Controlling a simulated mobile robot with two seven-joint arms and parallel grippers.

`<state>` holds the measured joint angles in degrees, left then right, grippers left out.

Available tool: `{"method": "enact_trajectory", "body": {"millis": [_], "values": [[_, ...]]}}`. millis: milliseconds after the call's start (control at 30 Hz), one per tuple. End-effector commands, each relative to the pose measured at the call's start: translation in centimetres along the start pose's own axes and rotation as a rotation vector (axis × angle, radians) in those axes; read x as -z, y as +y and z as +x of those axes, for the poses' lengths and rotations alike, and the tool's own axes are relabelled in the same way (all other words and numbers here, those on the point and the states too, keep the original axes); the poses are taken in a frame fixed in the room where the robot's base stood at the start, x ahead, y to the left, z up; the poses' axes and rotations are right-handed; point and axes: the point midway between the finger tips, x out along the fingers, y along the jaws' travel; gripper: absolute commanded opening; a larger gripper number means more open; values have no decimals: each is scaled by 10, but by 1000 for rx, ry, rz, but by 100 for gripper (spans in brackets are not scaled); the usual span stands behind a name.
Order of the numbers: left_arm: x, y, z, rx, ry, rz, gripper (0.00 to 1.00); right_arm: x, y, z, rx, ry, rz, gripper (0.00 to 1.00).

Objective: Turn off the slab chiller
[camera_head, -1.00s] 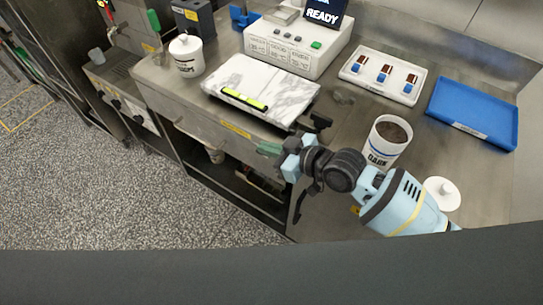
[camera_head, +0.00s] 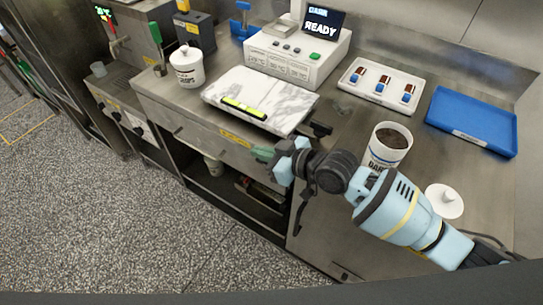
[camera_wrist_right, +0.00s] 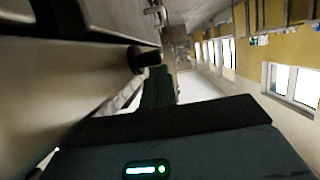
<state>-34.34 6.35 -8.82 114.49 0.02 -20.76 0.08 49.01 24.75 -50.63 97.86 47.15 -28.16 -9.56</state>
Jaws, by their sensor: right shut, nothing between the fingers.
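The slab chiller shows in the head view as a white marble slab (camera_head: 285,92) with a lit yellow-green bar (camera_head: 243,108) along its front edge. It is set on the steel counter, above a front face with a yellow label (camera_head: 235,138). My right gripper (camera_head: 262,153) is shut and empty, with green fingers close to that front face, right of the label. In the right wrist view the fingers (camera_wrist_right: 158,88) point along a steel face, close to a black knob (camera_wrist_right: 146,57). Whether they touch it I cannot tell. My left gripper is out of view.
A white machine (camera_head: 297,60) with a READY screen (camera_head: 321,22) stands behind the slab. A tub of dark contents (camera_head: 388,148), its white lid (camera_head: 444,201), a switch tray (camera_head: 381,84) and a blue tray (camera_head: 472,120) are at right. A lidded white jar (camera_head: 187,68) is left.

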Motion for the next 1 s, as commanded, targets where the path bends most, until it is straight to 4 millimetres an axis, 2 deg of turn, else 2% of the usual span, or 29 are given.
{"method": "enact_trajectory", "body": {"millis": [600,1000], "values": [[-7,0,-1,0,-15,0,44,0,0,0,0,0,0,0],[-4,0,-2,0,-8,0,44,0,0,0,0,0,0,0]]}}
